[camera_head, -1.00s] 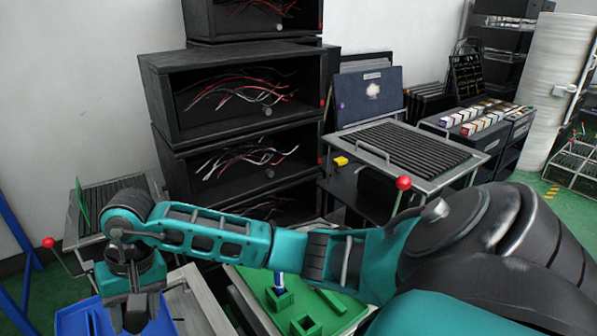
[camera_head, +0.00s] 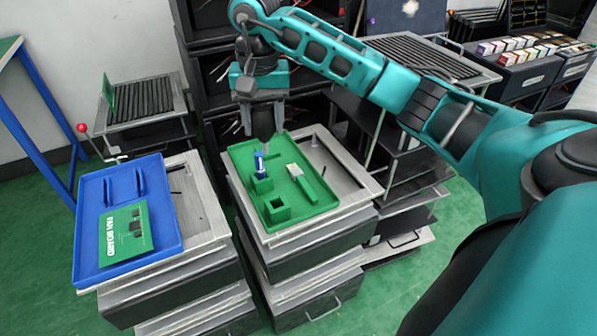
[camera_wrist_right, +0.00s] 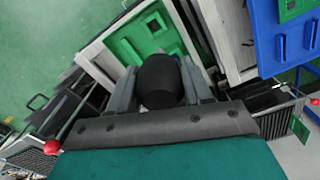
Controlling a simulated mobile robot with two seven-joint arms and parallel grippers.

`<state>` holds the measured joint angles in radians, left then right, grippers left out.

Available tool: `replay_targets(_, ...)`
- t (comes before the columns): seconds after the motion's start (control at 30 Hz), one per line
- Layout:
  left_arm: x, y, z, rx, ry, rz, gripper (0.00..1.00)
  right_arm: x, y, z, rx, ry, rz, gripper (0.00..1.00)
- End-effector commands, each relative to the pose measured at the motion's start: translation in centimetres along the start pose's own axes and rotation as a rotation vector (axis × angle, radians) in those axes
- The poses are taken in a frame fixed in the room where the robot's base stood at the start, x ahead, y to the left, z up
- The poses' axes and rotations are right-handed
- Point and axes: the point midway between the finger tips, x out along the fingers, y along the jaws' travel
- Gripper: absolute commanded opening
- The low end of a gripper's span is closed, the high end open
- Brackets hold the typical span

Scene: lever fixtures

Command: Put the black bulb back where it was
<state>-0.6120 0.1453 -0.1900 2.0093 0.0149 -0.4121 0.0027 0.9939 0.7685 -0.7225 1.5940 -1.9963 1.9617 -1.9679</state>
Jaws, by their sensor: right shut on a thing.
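My right gripper (camera_head: 264,122) is over the back part of the green tray (camera_head: 238,155), pointing down. In the right wrist view it (camera_wrist_right: 160,95) is shut on the black bulb (camera_wrist_right: 160,80), a dark rounded body between the two grey fingers. In the head view the bulb is hard to tell from the dark fingers. The green tray (camera_wrist_right: 113,50) also shows beyond the bulb in the wrist view. The tray has an empty square green socket (camera_head: 278,209) at its front and another socket (camera_head: 262,185) with a blue and white piece (camera_head: 259,163) upright in it. My left gripper is out of view.
A blue tray (camera_head: 90,222) with a green card (camera_head: 126,235) stands on the left stack. Black shelving rises close behind the gripper. A red-knobbed lever (camera_head: 82,128) is at far left.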

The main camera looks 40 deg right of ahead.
Motion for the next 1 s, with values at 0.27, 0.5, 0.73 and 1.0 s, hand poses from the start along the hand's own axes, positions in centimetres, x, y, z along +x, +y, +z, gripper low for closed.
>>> replay_targets(0.27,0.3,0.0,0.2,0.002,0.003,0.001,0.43,2.1,0.6,-0.2,0.02,-0.005,0.011,0.37)
replay_targets(0.5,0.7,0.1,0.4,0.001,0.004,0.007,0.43,8.7,0.6,-0.1,0.018,-0.007,0.01,0.37)
replay_targets(0.73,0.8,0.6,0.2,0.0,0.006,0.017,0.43,13.8,0.6,-0.2,0.019,-0.004,0.009,0.37)
replay_targets(1.0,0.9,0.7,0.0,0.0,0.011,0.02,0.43,15.9,0.6,-0.3,0.019,-0.001,0.008,0.37)
